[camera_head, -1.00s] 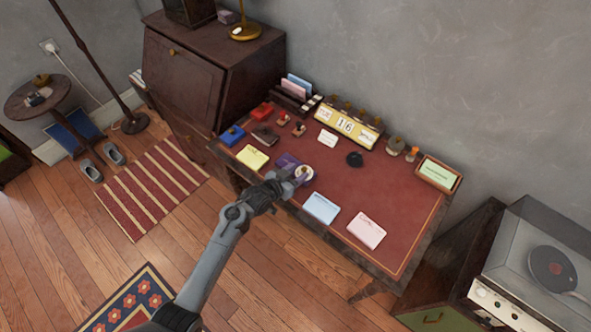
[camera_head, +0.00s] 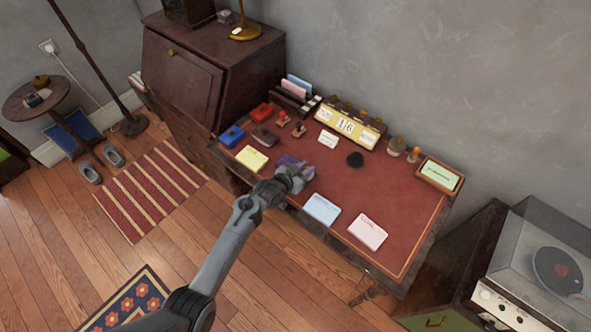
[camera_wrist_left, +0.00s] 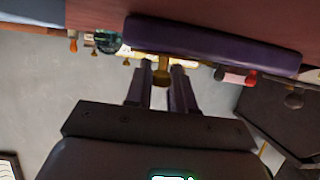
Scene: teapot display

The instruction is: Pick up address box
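A dark purple flat box (camera_head: 290,160) lies on the red desk top, partly covered by my left gripper (camera_head: 298,178). In the left wrist view the purple box (camera_wrist_left: 210,47) spans the top, with a small brass knob (camera_wrist_left: 162,75) below its edge. The left gripper's fingers (camera_wrist_left: 163,72) are apart, one on each side of the knob; contact is unclear. A wooden box (camera_head: 457,188) with a green card stands at the desk's right end. No readable label tells which is the address box. My right gripper is not in view.
Blue (camera_head: 322,209), pink (camera_head: 367,232) and yellow (camera_head: 251,158) cards lie along the desk's front. Stamps, a calendar (camera_head: 348,127) and a letter rack (camera_head: 296,96) stand behind. A record player (camera_head: 540,262) is at right.

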